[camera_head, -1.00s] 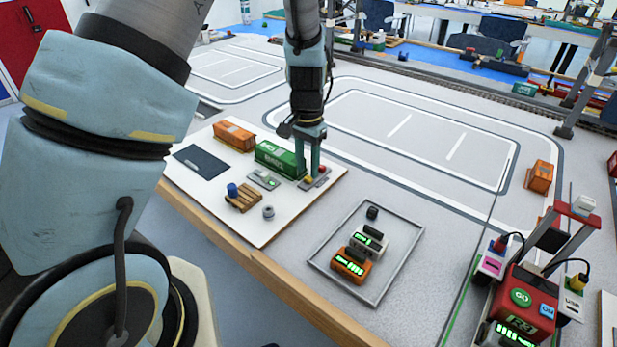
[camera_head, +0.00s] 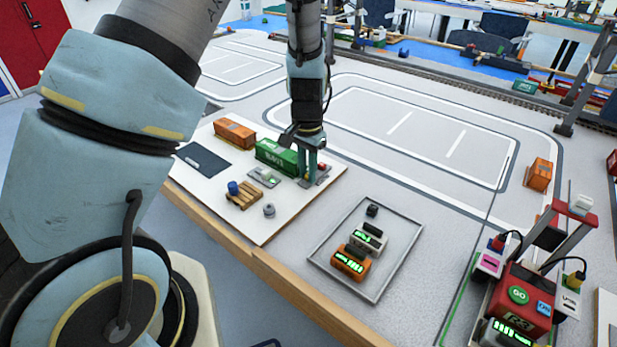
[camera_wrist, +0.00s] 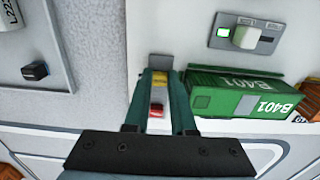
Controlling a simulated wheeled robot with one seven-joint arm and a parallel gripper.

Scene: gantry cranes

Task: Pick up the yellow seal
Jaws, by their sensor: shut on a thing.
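The yellow seal (camera_wrist: 160,77) shows in the wrist view between the fingertips of my gripper (camera_wrist: 161,80), with a finger on each side of it. My gripper is shut on it. A red piece (camera_wrist: 156,110) shows between the fingers, nearer the palm. In the head view my gripper (camera_head: 310,178) points down at the grey plate (camera_head: 323,173) on the right side of the white board. The seal is mostly hidden by the fingers there. I cannot tell whether it is clear of the plate.
A green container (camera_head: 277,156) stands close beside my gripper, with an orange container (camera_head: 235,133) behind it. A grey switch plate (camera_head: 264,178), a pallet with a blue drum (camera_head: 243,194) and a tray (camera_head: 326,270) with several blocks lie nearer.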

